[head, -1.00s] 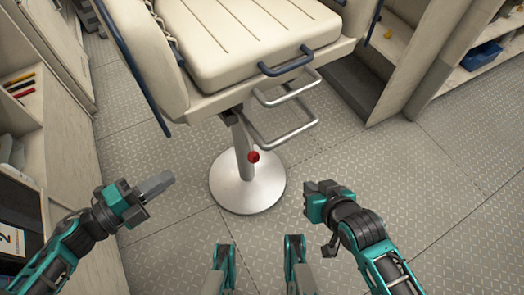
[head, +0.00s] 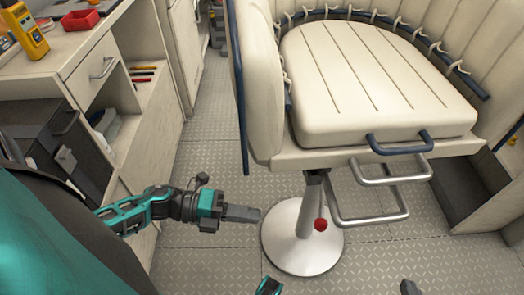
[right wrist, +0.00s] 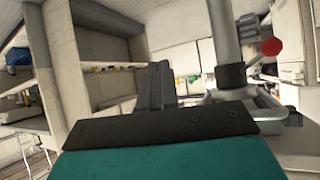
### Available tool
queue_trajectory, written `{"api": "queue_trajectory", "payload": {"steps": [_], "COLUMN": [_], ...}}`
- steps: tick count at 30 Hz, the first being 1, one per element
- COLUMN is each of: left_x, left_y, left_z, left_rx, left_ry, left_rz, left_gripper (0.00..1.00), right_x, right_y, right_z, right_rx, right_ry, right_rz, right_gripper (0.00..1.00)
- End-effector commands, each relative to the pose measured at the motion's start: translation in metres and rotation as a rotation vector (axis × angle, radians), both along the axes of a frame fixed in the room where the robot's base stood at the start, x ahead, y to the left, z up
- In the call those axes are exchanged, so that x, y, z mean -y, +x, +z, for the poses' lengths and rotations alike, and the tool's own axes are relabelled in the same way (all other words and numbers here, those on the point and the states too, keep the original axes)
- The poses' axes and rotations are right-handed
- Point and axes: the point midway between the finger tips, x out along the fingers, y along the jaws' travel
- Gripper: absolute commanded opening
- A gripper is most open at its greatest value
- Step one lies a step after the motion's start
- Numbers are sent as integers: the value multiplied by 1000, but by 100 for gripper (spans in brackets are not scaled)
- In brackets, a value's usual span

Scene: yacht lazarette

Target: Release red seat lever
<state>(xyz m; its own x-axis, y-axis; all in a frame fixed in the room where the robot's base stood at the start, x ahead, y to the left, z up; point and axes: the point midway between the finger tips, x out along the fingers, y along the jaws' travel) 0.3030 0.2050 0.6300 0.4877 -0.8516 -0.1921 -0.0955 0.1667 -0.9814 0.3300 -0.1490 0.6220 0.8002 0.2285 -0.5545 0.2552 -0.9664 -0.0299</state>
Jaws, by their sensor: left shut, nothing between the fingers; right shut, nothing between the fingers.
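The red ball knob (head: 320,225) of the seat lever shows in front of the seat's pedestal (head: 310,195), low under the cream helm seat (head: 375,85). It also shows at the upper right of the right wrist view (right wrist: 271,47), beside the grey post. My left gripper (head: 256,214) is shut and empty. It points right, left of the pedestal and apart from the knob. My right gripper is shut and empty in the right wrist view (right wrist: 156,70), left of the post and knob.
A metal footrest loop (head: 375,217) hangs under the seat, right of the knob. A blue handle (head: 400,142) is on the seat front. The round pedestal base (head: 285,258) stands on patterned floor. Cabinets with a drawer (head: 100,75) line the left side. Floor right of the base is clear.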

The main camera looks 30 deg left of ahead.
Motion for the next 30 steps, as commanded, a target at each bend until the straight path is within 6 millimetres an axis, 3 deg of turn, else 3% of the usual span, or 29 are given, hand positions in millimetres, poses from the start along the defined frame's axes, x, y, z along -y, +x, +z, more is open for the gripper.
{"api": "queue_trajectory", "payload": {"steps": [9, 15, 21, 30], "left_x": [59, 88, 101, 103], "left_y": [34, 50, 58, 58], "left_z": [-13, -20, -23, -23], "left_rx": [5, 3, 0, -1], "left_ry": [-4, -3, -2, -1], "left_rz": [0, 0, 0, -1], "left_gripper": [0, 0, 0, 0], "right_x": [-1, -2, -3, -5], "right_y": [0, 1, 3, 3], "right_z": [-10, -12, -9, -8], "right_rx": [-4, -5, -1, 1], "right_ry": [0, 3, 6, 11], "right_rz": [2, 5, 7, 5], "right_gripper": [0, 0, 0, 0]}}
